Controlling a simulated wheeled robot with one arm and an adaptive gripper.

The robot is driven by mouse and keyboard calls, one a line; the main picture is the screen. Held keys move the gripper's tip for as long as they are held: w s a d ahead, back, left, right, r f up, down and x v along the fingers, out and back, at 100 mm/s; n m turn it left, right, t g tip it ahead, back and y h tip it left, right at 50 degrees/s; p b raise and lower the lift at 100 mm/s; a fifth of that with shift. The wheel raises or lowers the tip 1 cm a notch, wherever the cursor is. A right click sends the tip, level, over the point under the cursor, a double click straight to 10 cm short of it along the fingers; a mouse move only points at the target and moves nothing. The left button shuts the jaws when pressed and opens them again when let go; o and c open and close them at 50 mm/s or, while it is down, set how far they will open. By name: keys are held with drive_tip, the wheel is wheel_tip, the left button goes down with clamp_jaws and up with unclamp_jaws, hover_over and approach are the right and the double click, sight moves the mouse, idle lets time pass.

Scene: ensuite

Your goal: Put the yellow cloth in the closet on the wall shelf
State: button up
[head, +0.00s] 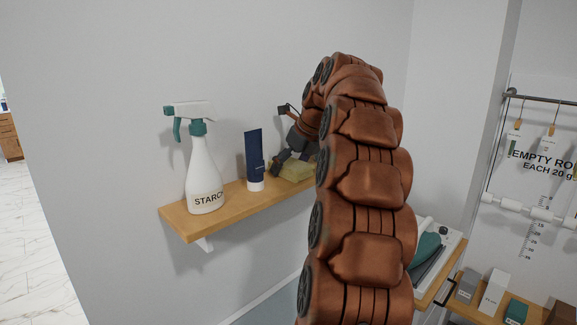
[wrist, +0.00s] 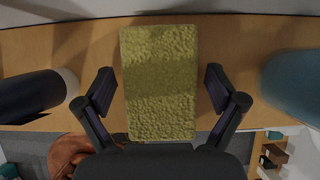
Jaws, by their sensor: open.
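The yellow cloth (head: 298,171) is a folded, fuzzy block on the wooden wall shelf (head: 232,203), to the right of a dark blue tube. The wrist view shows the cloth (wrist: 160,85) lying on the shelf board (wrist: 235,60). My gripper (wrist: 159,78) is open, with one finger on each side of the cloth and a visible gap on both sides. In the head view my gripper (head: 290,152) is over the cloth, and my arm hides the shelf's right end.
A white starch spray bottle (head: 204,175) stands at the shelf's left end. The blue tube (head: 254,160) stands close left of the cloth. A blue-grey rounded object (wrist: 292,85) is on the right in the wrist view. A lower wooden surface (head: 440,272) holds other items at right.

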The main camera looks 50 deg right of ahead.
sight(300, 166)
drive_tip(key=shift+r, duration=0.1)
drive_tip(key=shift+s+r, duration=0.2)
drive_tip(key=shift+r, duration=0.25)
drive_tip(key=shift+b+v, duration=0.95)
drive_tip(key=shift+v, duration=2.25)
drive_tip(key=shift+a, duration=0.1)
